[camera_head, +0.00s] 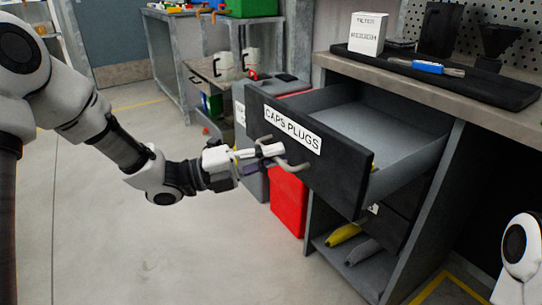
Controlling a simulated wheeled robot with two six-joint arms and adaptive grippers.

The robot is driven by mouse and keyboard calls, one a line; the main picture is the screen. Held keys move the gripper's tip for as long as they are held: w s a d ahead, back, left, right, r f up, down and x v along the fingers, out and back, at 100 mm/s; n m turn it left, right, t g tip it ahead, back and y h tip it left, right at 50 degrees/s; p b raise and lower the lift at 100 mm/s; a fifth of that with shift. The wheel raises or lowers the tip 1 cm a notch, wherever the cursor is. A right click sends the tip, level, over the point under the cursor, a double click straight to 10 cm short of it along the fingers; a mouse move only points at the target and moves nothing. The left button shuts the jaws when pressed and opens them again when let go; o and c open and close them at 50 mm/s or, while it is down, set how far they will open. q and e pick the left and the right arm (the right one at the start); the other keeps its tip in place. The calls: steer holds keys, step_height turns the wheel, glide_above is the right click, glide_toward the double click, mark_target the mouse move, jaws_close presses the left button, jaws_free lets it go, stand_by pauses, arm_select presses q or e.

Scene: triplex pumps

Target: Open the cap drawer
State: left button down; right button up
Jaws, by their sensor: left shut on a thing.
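The cap drawer (340,165) has a dark front with a white "CAPS PLUGS" label and stands pulled out from the workbench, its grey inside showing. The part of the inside that I see looks empty. Its pale bar handle (290,165) is on the front below the label. My left gripper (272,152) comes in from the left and is shut on the handle; the fingertips partly hide it. My right gripper is out of view; only a white part of an arm shows at the lower right edge.
The workbench top (440,90) holds a dark tray with a white filter box (367,33) and a blue-handled tool (428,67). A red container (288,205) stands below and behind the drawer front. A lower shelf holds a yellow item (343,234). The floor at left is clear.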

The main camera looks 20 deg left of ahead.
arm_select(q)
steer(key=c, duration=1.2)
jaws_free()
steer(key=v, duration=1.2)
steer(key=shift+f, duration=0.15)
